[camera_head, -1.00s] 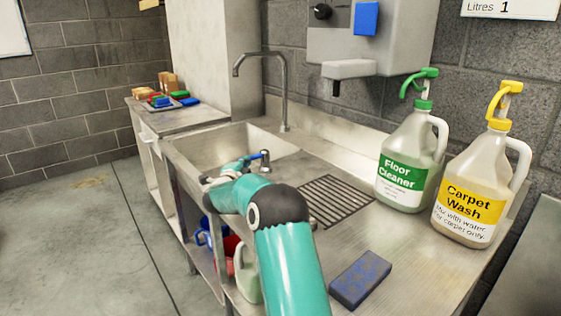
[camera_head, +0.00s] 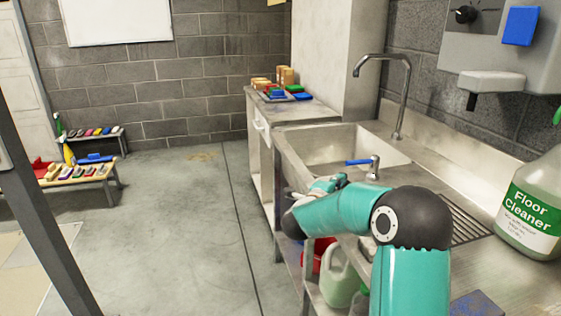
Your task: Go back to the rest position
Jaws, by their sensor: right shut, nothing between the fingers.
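My right gripper (camera_head: 328,184) shows small at the near rim of the steel sink (camera_head: 335,148), on the end of my bent teal arm. It is shut and empty, partly hidden by my own wrist. A blue and grey pad (camera_head: 477,304) lies on the drainboard at the bottom edge, cut off by the frame and apart from the gripper. My left gripper is not in view.
A tap (camera_head: 400,95) rises behind the sink. A Floor Cleaner jug (camera_head: 534,205) stands at the right edge. A counter (camera_head: 290,108) with colored pads is at the back. Benches (camera_head: 75,178) with pads stand far left. The floor between is clear.

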